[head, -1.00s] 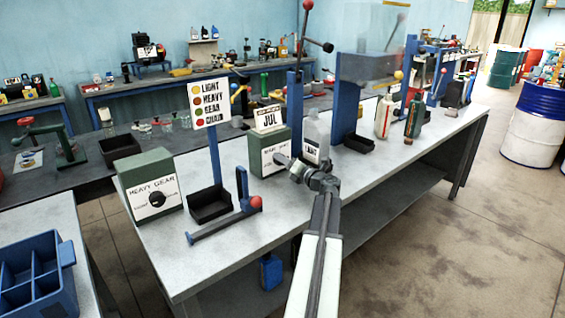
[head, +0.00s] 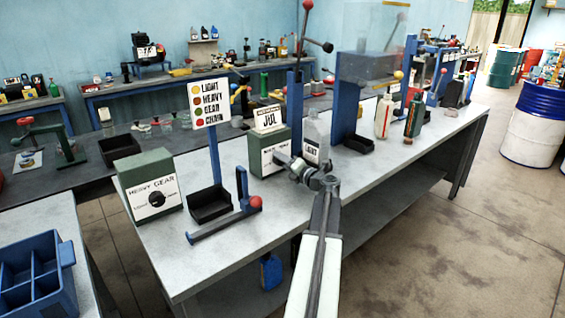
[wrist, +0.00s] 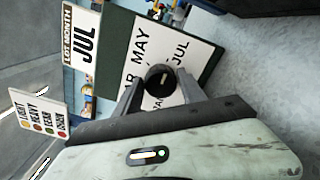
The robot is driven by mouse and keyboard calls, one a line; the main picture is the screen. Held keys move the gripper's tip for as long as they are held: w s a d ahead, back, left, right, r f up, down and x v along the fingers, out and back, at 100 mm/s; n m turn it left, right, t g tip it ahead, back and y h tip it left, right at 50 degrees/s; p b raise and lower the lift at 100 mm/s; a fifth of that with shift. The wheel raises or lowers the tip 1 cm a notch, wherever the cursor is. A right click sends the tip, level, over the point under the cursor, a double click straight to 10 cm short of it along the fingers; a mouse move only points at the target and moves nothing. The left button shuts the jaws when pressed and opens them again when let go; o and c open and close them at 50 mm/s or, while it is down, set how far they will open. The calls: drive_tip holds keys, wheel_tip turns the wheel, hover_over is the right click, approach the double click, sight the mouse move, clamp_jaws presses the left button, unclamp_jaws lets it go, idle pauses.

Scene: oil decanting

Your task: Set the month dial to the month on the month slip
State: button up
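The month dial box (head: 257,163) is green with a white face and stands on the grey bench. Its black knob (wrist: 160,78) has a pale mark and lies between my gripper's two fingertips. MAY, JUL and partly hidden month names show on the dial face (wrist: 192,50). The month slip (wrist: 83,45) above it reads JUL under LOT MONTH; it also shows in the head view (head: 268,117). My gripper (head: 281,158) is at the dial face, its fingers apart around the knob. I cannot tell whether they press on it.
A clear LIGHT bottle (head: 312,140) stands close to the right of the dial box. A colour sign (head: 210,103), a black tray (head: 210,205), a red-knobbed lever (head: 255,203) and the HEAVY GEAR box (head: 150,185) are to the left. The bench front (head: 225,255) is clear.

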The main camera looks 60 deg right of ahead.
drive_tip(key=shift+o, duration=0.9)
drive_tip(key=v, duration=0.7)
drive_tip(key=shift+s+a, duration=0.2)
drive_tip(key=shift+s, duration=0.15)
